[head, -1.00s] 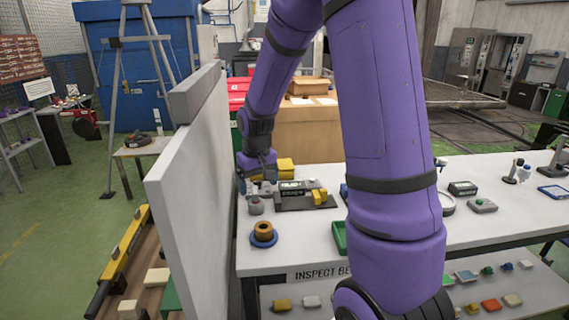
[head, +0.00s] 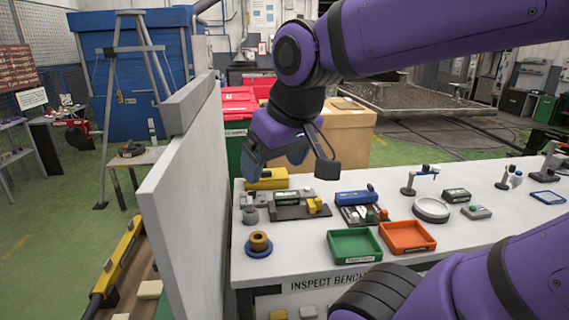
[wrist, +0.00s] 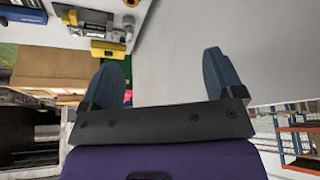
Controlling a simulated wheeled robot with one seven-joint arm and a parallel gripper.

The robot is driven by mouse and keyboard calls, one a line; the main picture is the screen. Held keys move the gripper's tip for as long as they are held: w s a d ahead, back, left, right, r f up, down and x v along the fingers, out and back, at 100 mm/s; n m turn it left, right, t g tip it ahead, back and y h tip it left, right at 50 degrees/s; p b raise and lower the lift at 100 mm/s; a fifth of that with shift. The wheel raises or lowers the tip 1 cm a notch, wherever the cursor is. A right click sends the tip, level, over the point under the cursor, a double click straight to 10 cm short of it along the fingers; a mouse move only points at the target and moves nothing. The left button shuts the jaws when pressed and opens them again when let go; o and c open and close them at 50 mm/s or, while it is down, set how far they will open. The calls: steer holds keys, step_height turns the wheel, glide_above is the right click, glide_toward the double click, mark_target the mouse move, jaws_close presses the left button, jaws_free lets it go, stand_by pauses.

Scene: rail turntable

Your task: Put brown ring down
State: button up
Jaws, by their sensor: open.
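The brown ring (head: 259,240) sits on a round blue base (head: 258,250) at the front left corner of the white bench top in the head view. Nothing holds the ring. My gripper (head: 273,165) is above the back left of the bench, behind and above the ring, apart from it. In the wrist view my gripper (wrist: 162,72) shows two blue-grey fingers spread wide with nothing between them.
A white partition (head: 185,190) stands along the bench's left side. A device with a yellow part (head: 300,206) lies behind the ring. A green tray (head: 354,246) and an orange tray (head: 406,237) are to its right. The bench (head: 300,252) is bare between ring and green tray.

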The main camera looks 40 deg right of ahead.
steer(key=s, duration=0.3)
steer(key=shift+a+r, duration=0.2)
steer(key=shift+a, duration=0.05)
